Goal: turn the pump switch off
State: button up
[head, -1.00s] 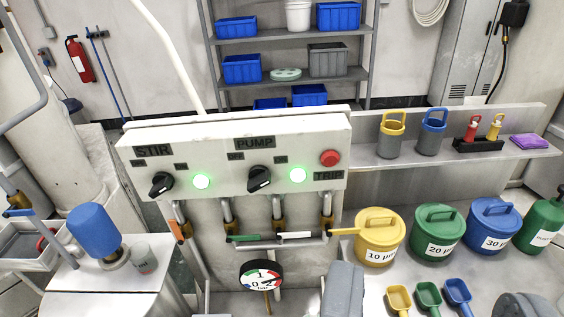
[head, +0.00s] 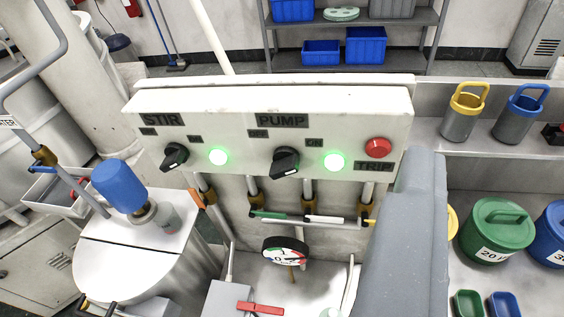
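The pump switch (head: 286,162) is a black rotary knob on the white control panel (head: 225,105), under the PUMP label (head: 282,121). Its handle slants up to the right, towards the ON plate (head: 314,142) and away from the OFF plate (head: 258,133). The green pump lamp (head: 335,162) to its right is lit. A grey part of my gripper or arm (head: 405,240) rises at the lower right, to the right of the switch and apart from it in the picture. I cannot make out fingertips or whether they are open.
The STIR knob (head: 175,156) and its lit green lamp (head: 218,156) are to the left. The red TRIP button (head: 378,148) is to the right, close to my grey part. Pipes with valve handles and a pressure gauge (head: 285,250) are below the panel.

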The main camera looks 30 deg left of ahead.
jog(key=w+a+f+m+y, duration=0.2)
jog(key=w+a+f, duration=0.2)
jog(key=w+f, duration=0.3)
jog(key=m+t+y+b, duration=0.2)
jog(key=m+y, duration=0.1)
jog(key=m, duration=0.4)
send_near(282, 176)
jog(key=x, duration=1.1)
jog(key=shift+w, duration=0.1)
grip_shut()
